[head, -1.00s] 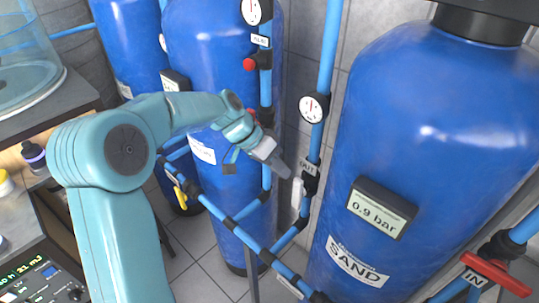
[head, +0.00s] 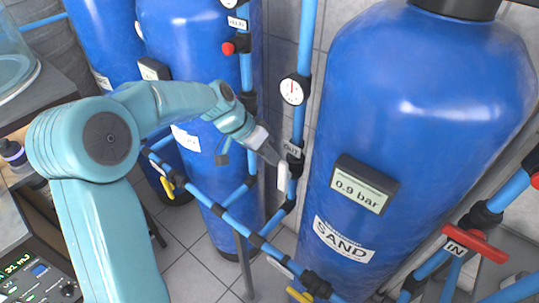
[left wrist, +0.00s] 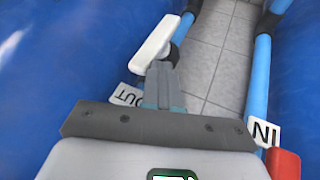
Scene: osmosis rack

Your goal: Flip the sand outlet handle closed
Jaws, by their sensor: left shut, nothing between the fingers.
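The sand outlet handle (head: 283,178) is a small white lever by the OUT label (head: 293,151) on the blue pipe left of the SAND tank (head: 420,120). In the head view it hangs roughly upright, close to the pipe's line. In the left wrist view the white handle (left wrist: 156,38) lies slanted beside the pipe, just beyond the fingertips. My left gripper (head: 273,156) is shut and empty, its tips at the handle's upper end. The shut fingers also show in the left wrist view (left wrist: 164,78). I cannot tell whether they touch the handle. My right gripper is not in view.
A red handle (head: 476,248) sits by the IN label (head: 454,247) at the right. Yellow handles (head: 167,187) show on the lower pipes. A round gauge (head: 294,90) is above the outlet. Another blue tank (head: 200,60) stands behind my left arm.

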